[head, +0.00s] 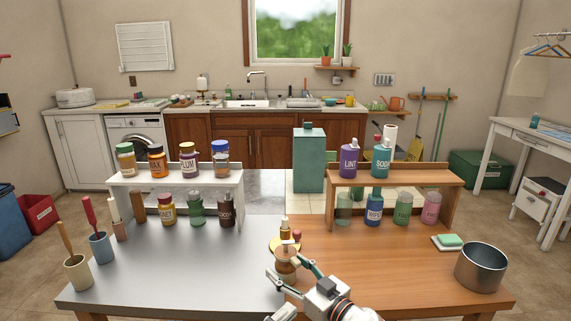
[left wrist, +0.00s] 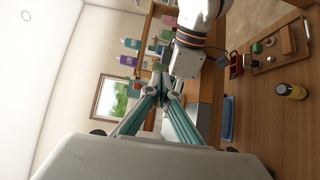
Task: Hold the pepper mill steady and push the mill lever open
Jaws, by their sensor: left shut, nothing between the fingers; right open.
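The pepper mill (head: 286,268), brown with a pale top, stands upright near the front middle of the tables, by the seam. A small red knob (head: 297,234) shows at its top; the lever's exact position is too small to tell. My right gripper (head: 290,272) is open, its teal fingers on either side of the mill's body; whether they touch it is unclear. My left gripper (head: 283,313) is mostly cut off at the bottom edge, below the mill. In the left wrist view its teal fingers (left wrist: 163,82) meet at the tips, shut and empty, close to my right arm.
A white shelf (head: 176,185) with jars stands left, a wooden shelf (head: 394,177) with bottles right. Utensil cups (head: 78,273) stand front left; a steel pot (head: 481,268) and sponge (head: 449,240) are right. The grey table (head: 190,270) is clear in its middle.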

